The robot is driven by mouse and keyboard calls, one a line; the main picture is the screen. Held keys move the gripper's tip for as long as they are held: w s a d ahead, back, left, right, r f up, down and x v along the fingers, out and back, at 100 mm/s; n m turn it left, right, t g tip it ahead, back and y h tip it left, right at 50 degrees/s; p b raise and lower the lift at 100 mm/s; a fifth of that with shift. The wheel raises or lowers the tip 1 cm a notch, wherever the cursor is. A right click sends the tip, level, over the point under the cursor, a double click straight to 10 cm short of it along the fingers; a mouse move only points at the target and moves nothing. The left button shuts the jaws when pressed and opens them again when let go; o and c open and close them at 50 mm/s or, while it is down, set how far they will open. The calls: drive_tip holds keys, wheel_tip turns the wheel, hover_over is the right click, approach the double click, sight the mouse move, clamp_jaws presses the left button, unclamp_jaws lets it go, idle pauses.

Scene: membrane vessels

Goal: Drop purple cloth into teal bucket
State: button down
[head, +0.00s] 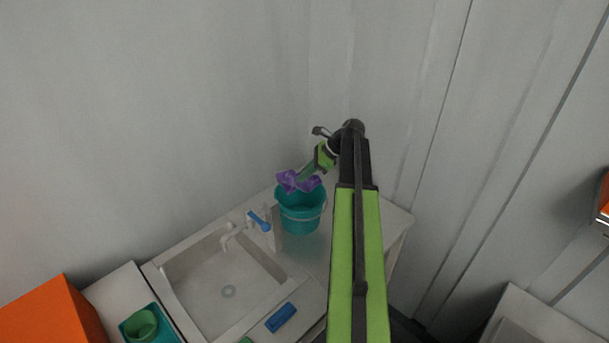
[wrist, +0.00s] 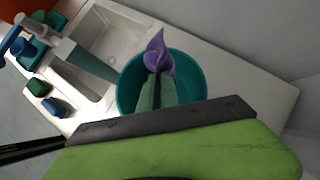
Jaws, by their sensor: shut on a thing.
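The purple cloth (head: 299,182) hangs crumpled from my gripper (head: 308,174) over the teal bucket (head: 301,218). My gripper is shut on the cloth. In the wrist view the cloth (wrist: 158,55) sticks out past the fingertips (wrist: 157,78), with the bucket (wrist: 196,82) around and below them. The bucket stands upright on the counter, to the right of the sink. Its inside is partly hidden by the gripper and cloth.
A sink (head: 225,285) with a white faucet and blue handle (head: 258,221) lies left of the bucket. A blue block (head: 281,317) lies on the front counter. A teal tray with a green cup (head: 140,326) and an orange box (head: 50,312) are further left. Walls stand behind.

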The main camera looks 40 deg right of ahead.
drive_tip(key=shift+f, duration=0.4)
wheel_tip(320, 180, down, 6)
drive_tip(key=b, duration=0.6)
drive_tip(key=shift+r, duration=0.1)
drive_tip(key=c, duration=2)
unclamp_jaws()
drive_tip(key=o, duration=0.5)
drive_tip(key=shift+o, duration=0.2)
drive_tip(key=o, duration=0.5)
drive_tip(key=shift+o, duration=0.2)
